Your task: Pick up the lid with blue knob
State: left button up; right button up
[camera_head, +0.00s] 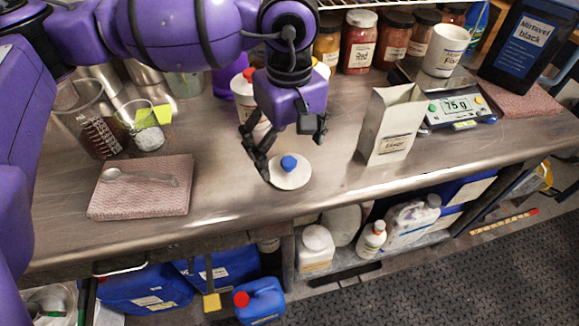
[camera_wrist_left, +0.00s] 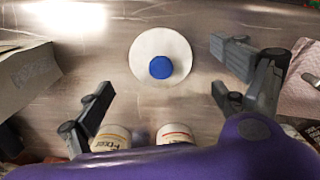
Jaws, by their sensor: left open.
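The lid with blue knob (camera_head: 292,178) is a round white disc lying flat on the steel bench, with a blue knob (camera_head: 288,163) at its middle. In the left wrist view the lid (camera_wrist_left: 146,48) lies ahead of and between the fingers, with its knob (camera_wrist_left: 160,67) fully visible. My left gripper (camera_head: 293,158) is open and empty, its fingers spread. In the head view it hangs over the far side of the lid; I see no contact with the knob. My right gripper is not in view.
A paper bag (camera_head: 391,124) stands right of the lid, and a white bottle (camera_head: 244,97) stands behind the gripper. A folded cloth (camera_head: 140,200) with a spoon lies to the left. The bench's front edge (camera_head: 330,202) is close below the lid.

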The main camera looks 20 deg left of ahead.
aim_at(289, 160)
pick_arm(q)
notch_tip(289, 160, down, 4)
jog(key=shift+f, duration=0.15)
jog(key=shift+c, duration=0.5)
jog(key=c, duration=0.8)
